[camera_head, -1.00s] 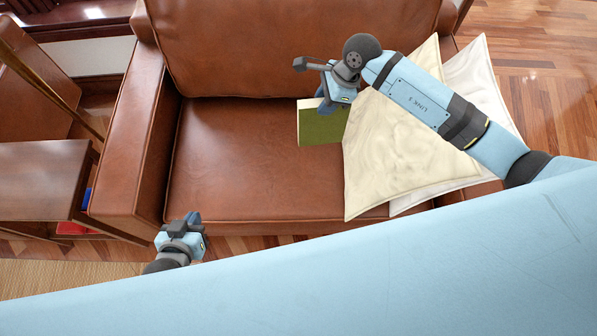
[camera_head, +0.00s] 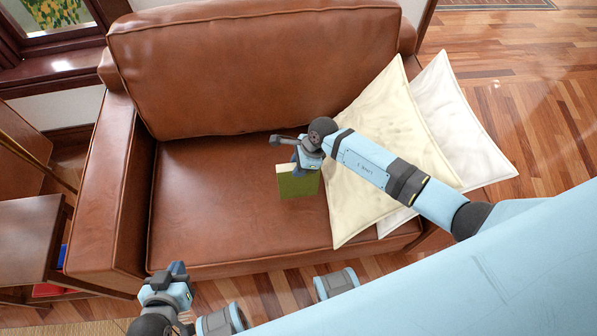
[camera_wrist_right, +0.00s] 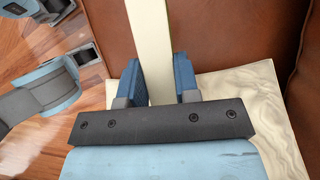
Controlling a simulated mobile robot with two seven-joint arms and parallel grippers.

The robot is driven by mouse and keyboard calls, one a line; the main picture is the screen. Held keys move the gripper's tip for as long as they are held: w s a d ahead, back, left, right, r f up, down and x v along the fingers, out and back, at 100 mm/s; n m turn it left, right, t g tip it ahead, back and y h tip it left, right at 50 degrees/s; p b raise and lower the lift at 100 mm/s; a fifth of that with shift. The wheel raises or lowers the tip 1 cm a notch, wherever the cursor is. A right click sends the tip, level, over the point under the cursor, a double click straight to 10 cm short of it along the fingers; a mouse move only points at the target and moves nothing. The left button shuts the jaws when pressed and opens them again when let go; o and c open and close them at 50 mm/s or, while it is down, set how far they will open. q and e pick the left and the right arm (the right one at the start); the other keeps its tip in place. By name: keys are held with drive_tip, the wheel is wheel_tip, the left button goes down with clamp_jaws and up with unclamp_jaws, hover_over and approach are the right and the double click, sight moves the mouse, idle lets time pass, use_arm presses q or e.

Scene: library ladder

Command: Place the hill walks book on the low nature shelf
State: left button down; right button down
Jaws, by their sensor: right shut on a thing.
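A green book (camera_head: 298,183) with pale page edges is above the seat of the brown leather sofa, beside the cushions. I cannot read its title. My right gripper (camera_head: 305,168) is shut on its upper edge. In the right wrist view the book (camera_wrist_right: 152,50) stands edge-on between the two blue fingers of the right gripper (camera_wrist_right: 160,80). I cannot tell if its lower edge touches the seat. My left gripper (camera_head: 177,272) is low at the left, in front of the sofa, with nothing seen in it; its finger gap is not clear. No nature shelf is recognisable.
The sofa (camera_head: 200,210) fills the middle. Two cream cushions (camera_head: 385,120) (camera_head: 465,125) lie on its right side, under my right arm. A dark wooden piece of furniture (camera_head: 30,235) stands left of the sofa, with red and blue items low beside it. Wooden floor is open at the right.

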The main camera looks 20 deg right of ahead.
sight(298, 181)
drive_tip(key=shift+f, duration=1.85)
drive_tip(key=shift+f+b, duration=0.2)
drive_tip(key=shift+b, duration=0.2)
drive_tip(key=c, duration=0.8)
unclamp_jaws()
drive_tip(key=shift+c, duration=0.2)
drive_tip(key=shift+r, duration=0.1)
